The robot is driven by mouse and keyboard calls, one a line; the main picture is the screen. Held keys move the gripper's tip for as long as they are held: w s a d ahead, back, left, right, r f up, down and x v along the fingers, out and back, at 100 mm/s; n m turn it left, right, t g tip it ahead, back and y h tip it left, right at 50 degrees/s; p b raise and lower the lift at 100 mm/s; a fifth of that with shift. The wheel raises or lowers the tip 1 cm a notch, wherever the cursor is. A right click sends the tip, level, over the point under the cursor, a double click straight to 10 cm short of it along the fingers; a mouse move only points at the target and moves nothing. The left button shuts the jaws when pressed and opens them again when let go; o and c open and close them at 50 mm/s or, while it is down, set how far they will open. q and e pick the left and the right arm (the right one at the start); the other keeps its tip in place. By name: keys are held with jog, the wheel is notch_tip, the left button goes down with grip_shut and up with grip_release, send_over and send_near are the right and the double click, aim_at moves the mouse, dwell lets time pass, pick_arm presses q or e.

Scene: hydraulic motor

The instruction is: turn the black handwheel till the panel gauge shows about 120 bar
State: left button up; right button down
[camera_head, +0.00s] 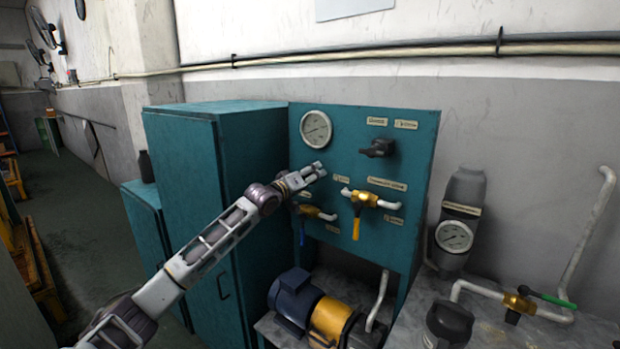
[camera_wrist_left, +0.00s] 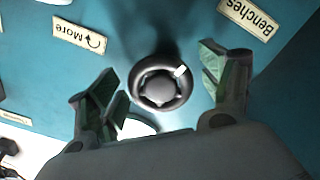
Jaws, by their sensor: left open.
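In the left wrist view, the round black handwheel (camera_wrist_left: 161,88) with a white mark on its rim sits on the teal panel, between the spread fingers. A label reading "More" with an arrow (camera_wrist_left: 80,36) is beside it. My left gripper (camera_head: 317,172) is open in front of the panel, and no finger visibly touches the wheel. In the head view the wheel appears hidden behind my gripper. The white panel gauge (camera_head: 316,129) is just above the gripper; its reading is too small to tell. My right gripper is out of view.
A black knob (camera_head: 378,148) and yellow-handled valve (camera_head: 359,199) are right of my gripper. A blue-handled valve (camera_head: 302,228) is below. A teal cabinet (camera_head: 180,165) stands left. A second gauge (camera_head: 454,236) and a blue and yellow motor (camera_head: 300,302) are lower down.

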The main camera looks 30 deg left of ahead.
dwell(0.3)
pick_arm(q)
jog(key=c, duration=1)
